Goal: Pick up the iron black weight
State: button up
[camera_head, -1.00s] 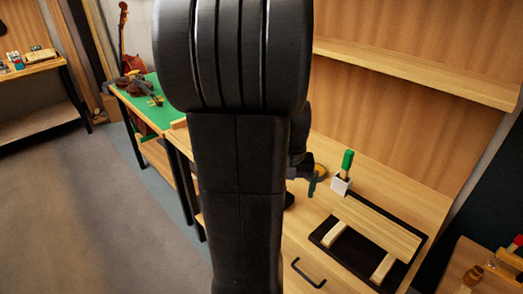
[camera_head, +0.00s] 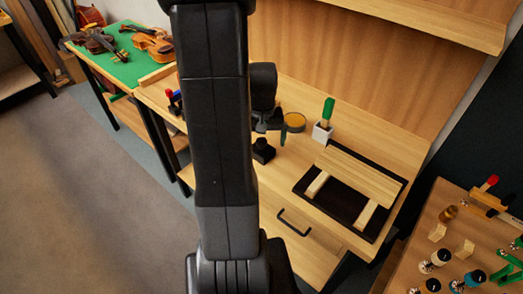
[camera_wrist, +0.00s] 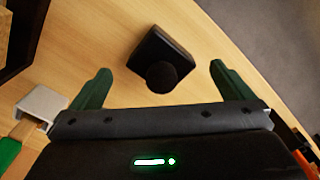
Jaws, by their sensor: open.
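The iron black weight (camera_head: 263,150) stands on the wooden bench top, left of the black mat. It is a dark block with a round knob on top. In the wrist view the weight (camera_wrist: 161,58) lies between and beyond the two green fingers of my gripper (camera_wrist: 156,84), with bare wood on both sides. The fingers are spread wide and do not touch it. In the head view my gripper (camera_head: 268,124) is just above the weight, partly hidden by my arm.
A white holder (camera_head: 323,132) with a green-handled tool stands to the right. A round yellow-topped tin (camera_head: 295,122) is near the weight. A wooden stand rests on a black mat (camera_head: 345,204).

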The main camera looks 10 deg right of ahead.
aim_at(262, 148)
jog(key=shift+w+f, duration=0.15)
jog(key=shift+f, duration=1.05)
jog(key=shift+w+f, duration=0.1)
jog(key=shift+f, duration=1.05)
jog(key=shift+r, duration=0.1)
jog(key=c, duration=1.7)
